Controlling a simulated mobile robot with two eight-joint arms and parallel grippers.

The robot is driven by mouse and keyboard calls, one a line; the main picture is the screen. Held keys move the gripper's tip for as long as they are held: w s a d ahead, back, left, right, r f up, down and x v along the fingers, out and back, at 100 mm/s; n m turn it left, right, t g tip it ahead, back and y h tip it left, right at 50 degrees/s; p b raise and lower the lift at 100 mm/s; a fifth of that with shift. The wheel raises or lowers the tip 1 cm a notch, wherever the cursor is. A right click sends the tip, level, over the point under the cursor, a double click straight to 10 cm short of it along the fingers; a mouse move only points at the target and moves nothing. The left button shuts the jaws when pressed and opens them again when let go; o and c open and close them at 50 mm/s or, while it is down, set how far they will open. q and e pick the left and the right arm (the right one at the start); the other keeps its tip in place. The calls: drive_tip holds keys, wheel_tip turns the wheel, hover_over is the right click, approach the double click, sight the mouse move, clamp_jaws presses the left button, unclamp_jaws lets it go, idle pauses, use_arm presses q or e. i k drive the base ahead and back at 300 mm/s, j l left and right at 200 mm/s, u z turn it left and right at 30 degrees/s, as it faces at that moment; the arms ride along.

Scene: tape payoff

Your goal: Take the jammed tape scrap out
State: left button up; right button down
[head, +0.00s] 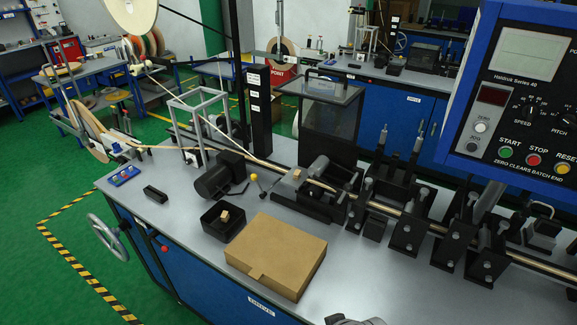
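A tan tape strand (263,162) runs from the reel (88,132) at the left, across the bench and into the dark guide block (318,182). A small tan piece (297,173) shows at the block's entry; I cannot tell whether it is a jammed scrap or part of the tape. A small open black tray (208,229) stands in front of the dark motor, with a small tan piece (225,215) in it. Neither of my grippers can be made out.
A closed cardboard box (277,252) lies at the bench's front. Black roller stands (408,225) line the right side. A smoked guard box (330,120) stands behind the block. A blue control panel (522,95) overhangs the upper right. Bare bench (345,272) lies right of the cardboard box.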

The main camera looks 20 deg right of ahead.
sight(297, 175)
drive_tip(key=i+j, duration=0.1)
drive_tip(key=j, duration=0.25)
drive_tip(key=i+j+z, duration=0.1)
drive_tip(key=j, duration=0.2)
drive_tip(key=i+j+z, duration=0.1)
drive_tip(key=j, duration=0.25)
drive_tip(key=i+j+z, duration=0.1)
drive_tip(key=i+j, duration=0.25)
drive_tip(key=j, duration=0.15)
drive_tip(key=i+l, duration=0.15)
drive_tip(key=i, duration=0.15)
